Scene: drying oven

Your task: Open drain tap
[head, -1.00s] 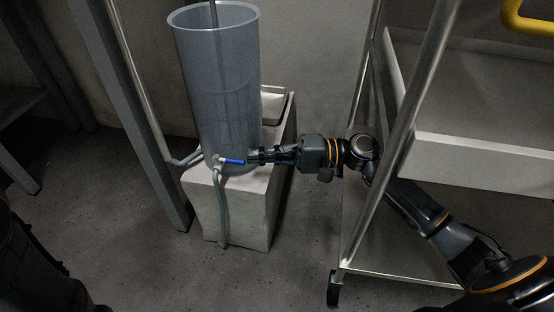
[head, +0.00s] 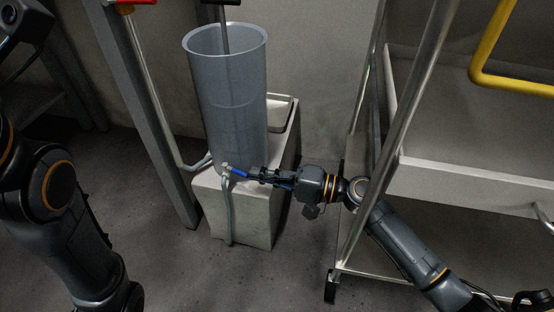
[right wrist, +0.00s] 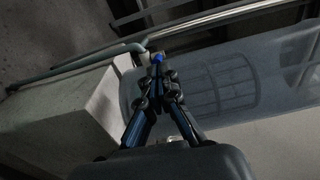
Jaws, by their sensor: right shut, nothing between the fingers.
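The drain tap has a blue lever (head: 239,173) at the foot of a tall translucent grey cylinder (head: 228,100). In the head view the lever points right and slightly down, towards my right gripper (head: 253,174). That gripper is shut with nothing between its fingers, and its tips are at the lever's free end. In the right wrist view the blue lever (right wrist: 158,59) shows just beyond the shut fingertips (right wrist: 157,70). Whether they touch it, I cannot tell. My left arm is at the left edge of the head view; its gripper is not seen.
The cylinder stands on a pale block (head: 246,215). A grey hose (head: 228,212) hangs from the tap down the block's front. A metal post (head: 150,110) stands left, and a wheeled metal rack (head: 397,120) stands right by my right arm. A yellow rail (head: 488,60) is upper right.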

